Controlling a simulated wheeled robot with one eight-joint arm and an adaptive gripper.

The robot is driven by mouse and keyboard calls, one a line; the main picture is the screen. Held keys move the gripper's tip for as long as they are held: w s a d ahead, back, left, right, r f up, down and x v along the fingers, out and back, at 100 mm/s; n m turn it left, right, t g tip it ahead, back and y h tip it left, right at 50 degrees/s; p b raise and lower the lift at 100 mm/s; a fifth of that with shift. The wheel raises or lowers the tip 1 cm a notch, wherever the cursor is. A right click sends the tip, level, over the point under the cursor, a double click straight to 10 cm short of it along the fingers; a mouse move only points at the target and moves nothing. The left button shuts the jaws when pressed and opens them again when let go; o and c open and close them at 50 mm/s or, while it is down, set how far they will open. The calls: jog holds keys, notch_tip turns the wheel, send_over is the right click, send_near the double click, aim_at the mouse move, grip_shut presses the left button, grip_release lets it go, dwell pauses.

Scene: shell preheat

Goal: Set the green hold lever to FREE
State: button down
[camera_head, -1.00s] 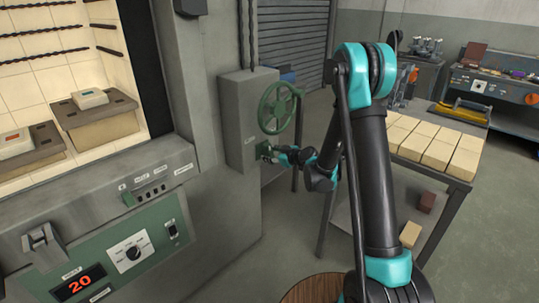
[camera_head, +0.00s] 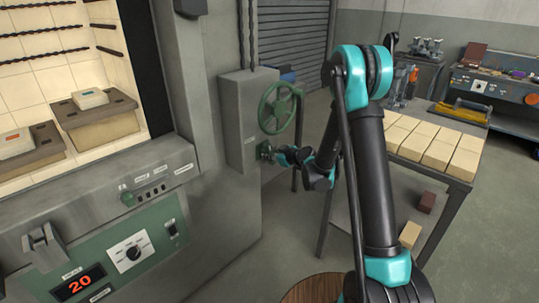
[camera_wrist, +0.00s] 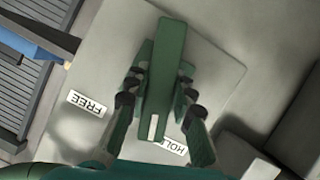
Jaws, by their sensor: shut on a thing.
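The green hold lever (camera_wrist: 165,85) shows in the wrist view on a grey box face, its white-marked end beside the HOLD label (camera_wrist: 172,145), which it partly covers. The FREE label (camera_wrist: 87,103) lies to the left, clear of the lever. Both labels read upside down. My gripper (camera_wrist: 160,78) is shut on the lever, one finger at each side. In the head view my gripper (camera_head: 270,153) is at the grey box, below the green handwheel (camera_head: 279,108), and mostly hides the lever.
The grey box (camera_head: 237,125) stands beside the kiln with its control panel (camera_head: 115,265). A metal table (camera_head: 462,178) with pale blocks is right of my arm. A round wooden top (camera_head: 312,290) is at the bottom. Open floor lies at the right.

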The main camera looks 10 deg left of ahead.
jog(key=m+g+y, duration=0.1)
jog(key=m, duration=0.2)
jog(key=shift+g, duration=0.4)
jog(key=m, duration=0.1)
jog(key=m+g+y, duration=0.1)
jog(key=m, duration=0.1)
jog(key=shift+w+g+y, duration=0.1)
jog(key=shift+g+y, duration=0.2)
jog(key=shift+m, duration=0.3)
dwell(0.3)
jog(key=c, duration=1.3)
grip_release()
jog(key=shift+d, duration=0.15)
jog(key=v, duration=1.1)
jog(key=shift+d, duration=0.4)
